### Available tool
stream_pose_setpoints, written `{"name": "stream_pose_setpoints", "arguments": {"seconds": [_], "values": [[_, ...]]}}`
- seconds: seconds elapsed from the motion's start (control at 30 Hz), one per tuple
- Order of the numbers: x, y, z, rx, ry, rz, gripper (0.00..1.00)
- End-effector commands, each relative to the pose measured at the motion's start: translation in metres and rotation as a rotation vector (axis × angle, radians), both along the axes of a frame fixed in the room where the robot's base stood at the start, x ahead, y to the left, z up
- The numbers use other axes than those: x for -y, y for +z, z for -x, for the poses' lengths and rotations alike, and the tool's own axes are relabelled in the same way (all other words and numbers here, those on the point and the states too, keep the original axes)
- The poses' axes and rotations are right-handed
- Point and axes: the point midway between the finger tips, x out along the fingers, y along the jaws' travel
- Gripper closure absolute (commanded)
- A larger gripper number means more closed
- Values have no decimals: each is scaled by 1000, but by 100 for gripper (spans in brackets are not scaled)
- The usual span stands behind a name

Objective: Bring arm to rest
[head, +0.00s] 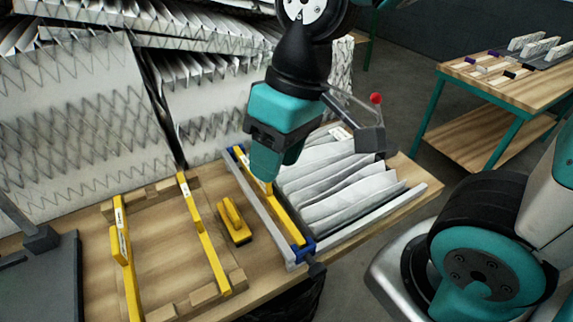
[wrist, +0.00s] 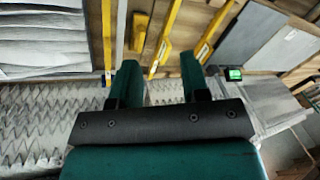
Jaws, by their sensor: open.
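My gripper (head: 268,168), teal and black, hangs over the workbench at the left end of a pleated filter (head: 345,190) in the head view. In the wrist view its two fingers (wrist: 158,72) stand apart, with nothing held between them; yellow bars lie beyond. The filter sits between grey side rails, with a yellow bar (head: 291,222) and a blue clamp (head: 303,250) along its left side. The gripper hides part of this bar. I cannot tell whether the fingertips touch it.
A yellow-handled block (head: 234,220) and a wooden jig with yellow bars (head: 205,240) lie on the workbench (head: 257,282). Large stacks of pleated filter material (head: 75,110) stand behind. A second table (head: 500,92) with small items stands at the right. Floor shows between the tables.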

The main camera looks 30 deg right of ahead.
Motion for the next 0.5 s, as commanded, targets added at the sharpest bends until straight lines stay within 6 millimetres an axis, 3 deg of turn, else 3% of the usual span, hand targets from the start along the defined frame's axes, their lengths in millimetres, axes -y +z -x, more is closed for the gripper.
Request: {"name": "stream_pose_setpoints", "arguments": {"seconds": [0.1, 0.2, 0.5], "values": [[-5, 9, 34, 30, 101, -55, 58], [-7, 11, 45, 37, 139, -74, 58], [-7, 11, 46, 38, 144, -76, 58]]}}
